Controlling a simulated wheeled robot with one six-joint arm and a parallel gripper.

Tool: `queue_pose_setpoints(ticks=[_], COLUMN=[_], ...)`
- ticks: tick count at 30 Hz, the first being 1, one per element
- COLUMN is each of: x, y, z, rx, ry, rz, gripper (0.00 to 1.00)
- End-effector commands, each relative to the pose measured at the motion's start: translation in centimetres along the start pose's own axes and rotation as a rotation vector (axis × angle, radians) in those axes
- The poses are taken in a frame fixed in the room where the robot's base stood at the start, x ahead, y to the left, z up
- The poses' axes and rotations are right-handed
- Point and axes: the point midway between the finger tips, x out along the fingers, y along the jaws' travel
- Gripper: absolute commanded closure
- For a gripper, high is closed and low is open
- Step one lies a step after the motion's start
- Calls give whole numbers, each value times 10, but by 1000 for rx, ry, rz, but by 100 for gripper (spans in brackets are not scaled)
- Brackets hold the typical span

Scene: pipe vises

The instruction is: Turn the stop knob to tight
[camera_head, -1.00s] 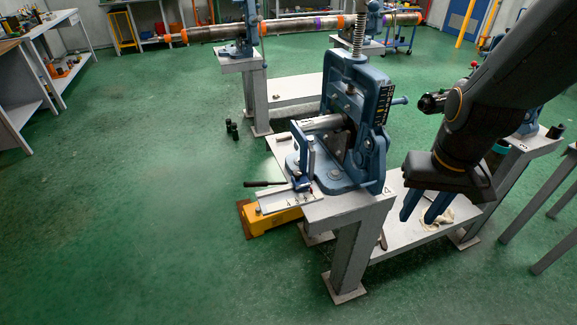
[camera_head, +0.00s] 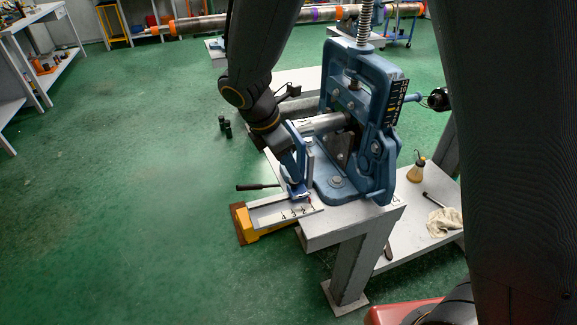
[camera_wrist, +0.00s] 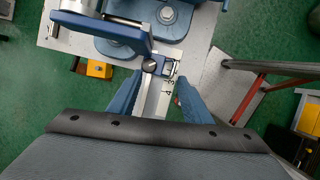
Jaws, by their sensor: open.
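The stop knob is a small dark round knob (camera_wrist: 151,66) on the stop at the end of the blue arm, over the numbered slide rail (camera_wrist: 150,105). The rail also shows in the head view (camera_head: 268,216), below the stop frame (camera_head: 309,150). My gripper (camera_head: 292,180) reaches down at the stop from the upper left. In the wrist view my gripper (camera_wrist: 160,77) is open, its blue fingers on either side of the rail. The knob lies near the fingertips, closer to the left finger. I cannot tell whether they touch it. The head view hides the knob behind my gripper.
The blue pipe vise (camera_head: 365,120) stands on a grey bench (camera_head: 345,228), a short pipe (camera_head: 318,124) in it. A black handle (camera_head: 258,187) sticks out left by a yellow box (camera_head: 250,228).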

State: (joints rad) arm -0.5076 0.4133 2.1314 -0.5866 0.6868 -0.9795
Motion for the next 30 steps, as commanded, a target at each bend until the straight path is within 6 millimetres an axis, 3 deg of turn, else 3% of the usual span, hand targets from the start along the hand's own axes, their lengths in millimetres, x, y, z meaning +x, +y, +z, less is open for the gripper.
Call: queue_pose_setpoints(ticks=[4, 18, 30], x=[5, 68, 80], y=[13, 14, 15], z=[-12, -7, -8], rx=[-139, -140, -140], ry=[-33, -34, -33], rz=[13, 10, 14], gripper=[55, 55, 55])
